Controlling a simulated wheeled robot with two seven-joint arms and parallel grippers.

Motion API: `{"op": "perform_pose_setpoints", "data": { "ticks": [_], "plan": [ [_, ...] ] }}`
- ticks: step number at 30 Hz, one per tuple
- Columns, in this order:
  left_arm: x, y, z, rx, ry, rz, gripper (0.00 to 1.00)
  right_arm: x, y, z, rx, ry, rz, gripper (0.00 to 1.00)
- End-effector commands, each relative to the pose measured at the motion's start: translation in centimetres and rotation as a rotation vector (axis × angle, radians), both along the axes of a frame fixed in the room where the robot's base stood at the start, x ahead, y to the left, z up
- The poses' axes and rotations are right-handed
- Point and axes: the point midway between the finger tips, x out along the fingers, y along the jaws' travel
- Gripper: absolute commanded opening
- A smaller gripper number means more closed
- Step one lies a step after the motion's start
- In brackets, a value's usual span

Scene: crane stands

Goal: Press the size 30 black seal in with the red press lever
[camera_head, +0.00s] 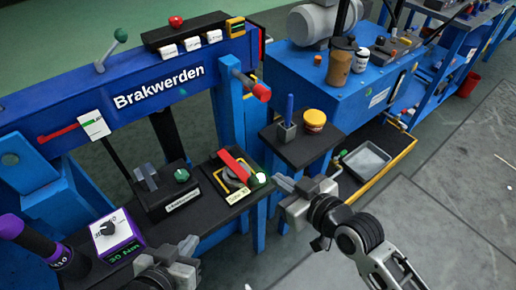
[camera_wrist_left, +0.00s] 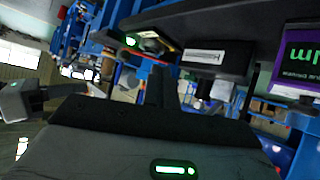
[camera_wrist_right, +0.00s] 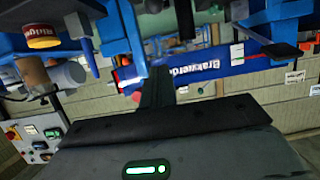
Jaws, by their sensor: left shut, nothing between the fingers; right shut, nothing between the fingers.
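A red lever (camera_head: 235,166) slants over a small yellow-edged fixture on the dark shelf (camera_head: 255,193). A dark rounded part (camera_head: 231,181), possibly the black seal, lies partly hidden under it. A pale label (camera_head: 238,196) in front seems to read size 30. A glowing white-green knob (camera_head: 260,178) is at the fixture's right. My right gripper (camera_head: 280,183) is shut and empty just right of this knob; I cannot tell whether they touch. My left gripper (camera_head: 191,243) is shut and empty, low in front of the shelf. The wrist views show no clear seal.
A dark block with a green knob (camera_head: 182,175) stands left of the fixture. Another red lever (camera_head: 58,132) is on the blue beam. A cup (camera_head: 315,120) stands on the right shelf.

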Motion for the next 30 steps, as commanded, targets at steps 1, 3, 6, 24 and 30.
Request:
{"op": "perform_pose_setpoints", "data": {
  "ticks": [1, 3, 6, 24, 30],
  "plan": [
    [0.0, 0.0, -0.1, -0.001, 0.000, 0.001, 0.00, 0.5, 0.4, -0.3, 0.001, 0.000, 0.000, 0.00],
    [0.0, 0.0, -0.2, -0.002, 0.000, 0.000, 0.00, 1.3, 1.0, -0.6, 0.003, -0.001, -0.001, 0.00],
    [0.0, 0.0, -0.3, -0.006, -0.002, 0.001, 0.00, 2.9, 2.1, -1.3, 0.003, -0.002, -0.002, 0.00],
    [0.2, -0.3, -0.8, -0.032, -0.013, 0.006, 0.00, 6.9, 5.0, -7.0, -0.002, 0.000, -0.001, 0.00],
    [0.2, -0.3, -0.7, -0.033, -0.014, 0.006, 0.00, 6.9, 5.0, -7.2, 0.000, 0.000, -0.001, 0.00]
  ]
}}
